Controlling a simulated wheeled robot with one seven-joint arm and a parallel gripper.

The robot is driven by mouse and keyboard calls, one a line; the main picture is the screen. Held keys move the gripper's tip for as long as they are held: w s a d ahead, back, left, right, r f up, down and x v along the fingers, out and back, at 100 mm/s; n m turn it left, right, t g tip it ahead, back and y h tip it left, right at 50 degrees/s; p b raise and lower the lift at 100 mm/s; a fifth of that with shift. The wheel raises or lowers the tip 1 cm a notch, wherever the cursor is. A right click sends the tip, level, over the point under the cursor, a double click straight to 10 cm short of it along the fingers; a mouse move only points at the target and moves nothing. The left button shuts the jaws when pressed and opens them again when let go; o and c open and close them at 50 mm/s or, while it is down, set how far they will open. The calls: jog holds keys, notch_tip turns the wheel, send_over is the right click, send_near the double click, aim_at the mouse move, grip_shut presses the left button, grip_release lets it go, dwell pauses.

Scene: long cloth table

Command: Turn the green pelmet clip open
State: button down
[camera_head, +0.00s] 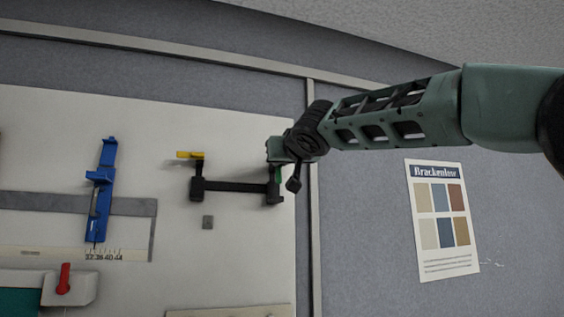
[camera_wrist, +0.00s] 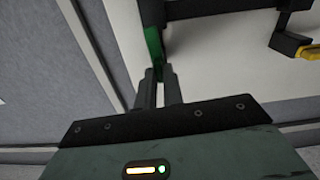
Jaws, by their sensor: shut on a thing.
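The green pelmet clip (camera_head: 279,173) is on the right end of a black bracket bar on the white board, mostly hidden behind my gripper in the head view. In the wrist view the green clip (camera_wrist: 154,50) stands upright along the board's edge, just beyond the fingertips. My gripper (camera_wrist: 160,74) is shut on the near end of the green clip. The gripper (camera_head: 274,150) also shows in the head view at the bracket's right end. A yellow clip (camera_head: 189,155) sticks out to the left from the bracket's left end; it also shows in the wrist view (camera_wrist: 311,53).
The black bar (camera_head: 237,187) joins the two clip mounts. A blue sliding gauge (camera_head: 100,195) and a red lever (camera_head: 64,278) are further left on the white board (camera_head: 235,140). A Brackenlow poster (camera_head: 440,220) hangs on the grey wall at right.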

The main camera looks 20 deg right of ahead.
jog(key=shift+d+n, duration=0.1)
jog(key=shift+n, duration=8.5)
jog(key=c, duration=1.5)
grip_release()
jog(key=shift+s, duration=0.1)
jog(key=s+b, duration=0.7)
jog(key=s, duration=1)
jog(key=shift+s, duration=0.15)
